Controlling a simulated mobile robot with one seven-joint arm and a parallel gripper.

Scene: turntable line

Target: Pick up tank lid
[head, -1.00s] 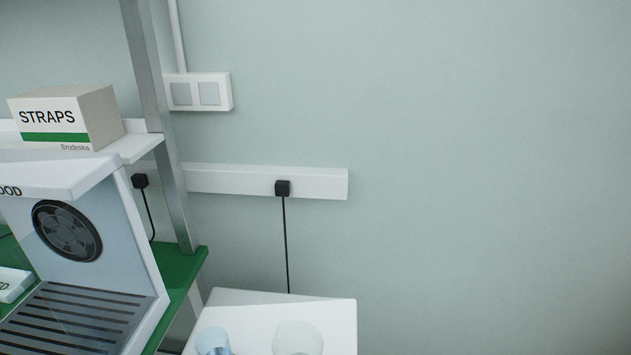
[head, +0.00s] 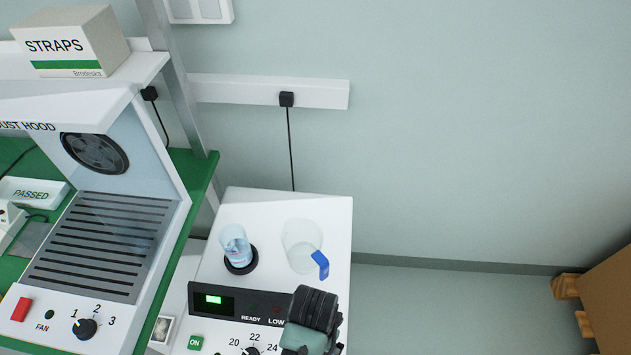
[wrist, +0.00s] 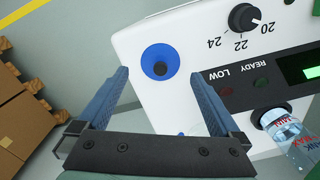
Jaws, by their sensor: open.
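The tank lid (wrist: 160,61) is a round blue disc with a dark knob at its middle. In the wrist view it lies on the white machine top, left of the temperature knob. My gripper (wrist: 160,76) is open, and the lid shows between and slightly beyond its two blue fingertips; the height gap is hard to judge. In the head view one blue finger (head: 321,264) shows in front of a clear round tank (head: 300,238). I do not see the lid in the head view; my wrist covers that part.
The white machine (head: 335,212) carries a clear bottle (head: 236,247) on a black ring, left of the tank. A dust hood (head: 105,235) stands at left, under a shelf with a STRAPS box (head: 75,45). Brown boxes (head: 610,300) on pallets stand at right.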

